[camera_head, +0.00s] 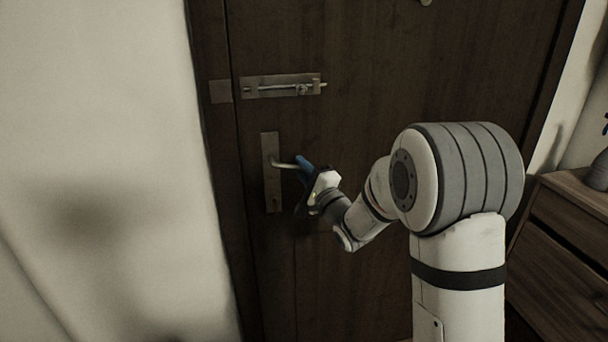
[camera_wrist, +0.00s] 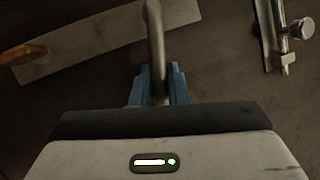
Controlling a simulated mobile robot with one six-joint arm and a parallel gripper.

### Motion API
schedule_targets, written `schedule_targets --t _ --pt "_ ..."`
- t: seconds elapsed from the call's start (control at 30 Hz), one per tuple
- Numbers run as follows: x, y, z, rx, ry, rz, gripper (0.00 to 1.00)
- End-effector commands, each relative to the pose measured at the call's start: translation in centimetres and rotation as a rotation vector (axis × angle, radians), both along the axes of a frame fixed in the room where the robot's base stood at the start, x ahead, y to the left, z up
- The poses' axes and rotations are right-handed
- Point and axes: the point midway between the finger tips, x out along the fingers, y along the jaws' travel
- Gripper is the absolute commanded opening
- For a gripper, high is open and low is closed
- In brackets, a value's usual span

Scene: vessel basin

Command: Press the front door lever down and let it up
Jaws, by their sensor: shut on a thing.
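The front door (camera_head: 375,60) is dark wood and looks closed. Its metal lever (camera_head: 284,165) sticks out to the right from a tall backplate (camera_head: 271,190) and looks about level. My gripper (camera_head: 304,168) is at the lever's right end, with blue fingers. In the wrist view, the blue fingers (camera_wrist: 159,85) are shut on the lever (camera_wrist: 155,40), one on each side of the bar. The backplate (camera_wrist: 90,45) runs across the upper left there. The lever's outer end is hidden by the gripper.
A slide bolt (camera_head: 284,86) sits on the door above the lever; it also shows in the wrist view (camera_wrist: 283,40) at upper right. A wooden chest of drawers (camera_head: 565,230) stands at the right with a vase (camera_head: 598,170) on it. A pale wall (camera_head: 100,120) is at the left.

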Motion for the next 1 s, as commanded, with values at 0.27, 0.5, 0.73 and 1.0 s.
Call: schedule_targets --t 0.27,0.5,0.73,1.0 --pt "-0.2 0.7 -1.9 0.185 0.052 0.005 0.00" --pt "-0.3 0.9 -2.3 0.288 0.083 0.003 0.00" --pt "-0.3 0.9 -2.3 0.327 0.095 0.001 0.00" --pt "-0.3 0.9 -2.2 0.330 0.097 0.000 0.00"
